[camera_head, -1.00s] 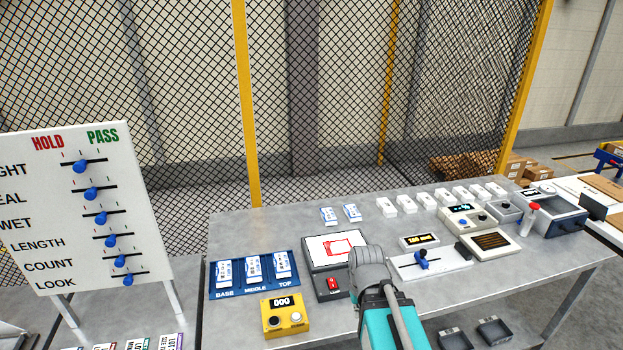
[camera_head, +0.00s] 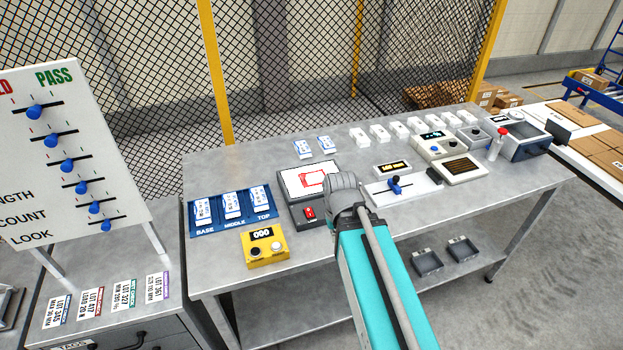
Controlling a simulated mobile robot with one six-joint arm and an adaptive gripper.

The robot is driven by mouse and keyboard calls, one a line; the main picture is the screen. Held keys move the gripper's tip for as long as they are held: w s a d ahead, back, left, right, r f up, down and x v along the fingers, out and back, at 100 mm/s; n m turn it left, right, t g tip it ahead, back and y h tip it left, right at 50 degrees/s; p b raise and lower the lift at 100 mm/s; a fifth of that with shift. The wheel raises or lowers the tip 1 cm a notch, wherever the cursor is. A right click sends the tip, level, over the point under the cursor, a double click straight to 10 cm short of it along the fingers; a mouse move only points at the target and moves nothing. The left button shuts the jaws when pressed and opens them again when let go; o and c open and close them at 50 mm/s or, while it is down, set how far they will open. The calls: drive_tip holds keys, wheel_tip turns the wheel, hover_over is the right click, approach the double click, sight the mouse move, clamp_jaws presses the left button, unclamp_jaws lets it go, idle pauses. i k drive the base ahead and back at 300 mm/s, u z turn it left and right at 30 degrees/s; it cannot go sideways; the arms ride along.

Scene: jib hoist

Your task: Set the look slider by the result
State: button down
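The white slider board (camera_head: 70,165) stands at the left, headed HOLD in red, partly cut off, and PASS in green. It carries several blue knobs on black slots; the lowest row is labelled LOOK. The LOOK knob (camera_head: 107,224) sits near the middle of its slot. The inspection screen (camera_head: 305,180) on the bench shows a red outline and has a red switch below it. My arm, teal and grey, reaches over the bench front; its grey end (camera_head: 345,192) is beside the screen. The fingers of my gripper are not visible. The board is well to the left of it.
A blue tray (camera_head: 218,226) marked BASE, MIDDLE and TOP holds white packs. A yellow counter (camera_head: 265,245) reads 000. A small slide gauge (camera_head: 397,187) and several white packs stand to the right. Label cards (camera_head: 90,302) lie on the cabinet below the board.

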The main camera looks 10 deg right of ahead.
sight(106, 227)
drive_tip(key=u, duration=1.55)
